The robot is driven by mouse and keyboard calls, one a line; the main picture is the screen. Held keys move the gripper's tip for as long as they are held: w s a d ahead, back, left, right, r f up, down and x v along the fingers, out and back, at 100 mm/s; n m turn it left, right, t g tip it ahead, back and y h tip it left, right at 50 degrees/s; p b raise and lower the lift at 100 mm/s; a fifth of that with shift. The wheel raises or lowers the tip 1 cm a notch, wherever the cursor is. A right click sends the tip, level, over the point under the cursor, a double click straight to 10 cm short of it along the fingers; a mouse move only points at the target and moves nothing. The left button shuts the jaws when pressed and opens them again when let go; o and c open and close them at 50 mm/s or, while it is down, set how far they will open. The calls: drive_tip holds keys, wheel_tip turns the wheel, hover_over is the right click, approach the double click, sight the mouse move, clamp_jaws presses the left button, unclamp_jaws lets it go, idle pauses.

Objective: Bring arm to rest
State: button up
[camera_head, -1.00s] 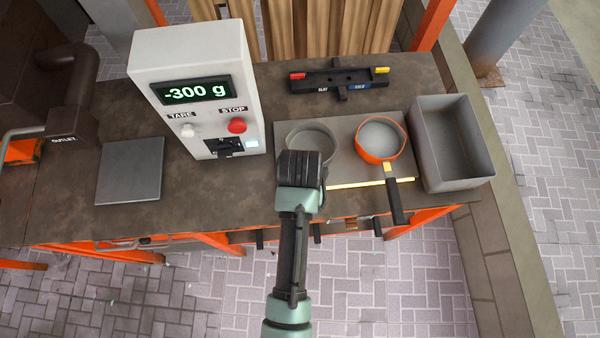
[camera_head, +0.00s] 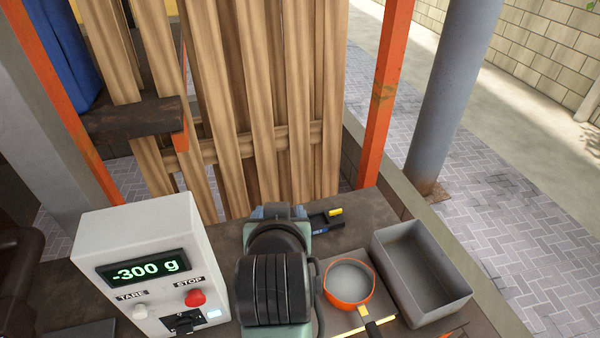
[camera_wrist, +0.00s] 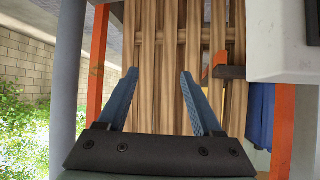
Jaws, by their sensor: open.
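My arm rises in front of the bench in the head view, its dark ribbed joint and green links covering part of the bench top. My gripper (camera_wrist: 158,95) shows in the wrist view with its two blue fingers apart and nothing between them. It faces the upright wooden slats (camera_wrist: 160,60), which stand behind the bench. In the head view my gripper's fingers are mostly hidden behind my own arm.
A white scale box (camera_head: 150,240) reading -300 g stands left of my arm. An orange pan (camera_head: 347,284) and a grey bin (camera_head: 425,270) are at right. A black-handled holder (camera_head: 325,222) lies behind. An orange post (camera_head: 385,90) stands at the back right.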

wheel_tip(320, 180, up, 14)
drive_tip(key=w+d+t, duration=0.1)
drive_tip(key=w+t, duration=0.1)
drive_tip(key=t, duration=0.3)
drive_tip(key=s+d+r+t+b, duration=0.1)
drive_tip(key=s+r+t, duration=0.4)
drive_tip(key=r, duration=0.8)
drive_tip(key=s+d+r+t+b, duration=0.1)
drive_tip(key=s+r+t, duration=0.5)
drive_tip(key=s+r, duration=0.3)
wheel_tip(320, 180, up, 4)
drive_tip(key=shift+d+h, duration=0.3)
drive_tip(key=shift+h, duration=0.1)
drive_tip(key=shift+w, duration=0.1)
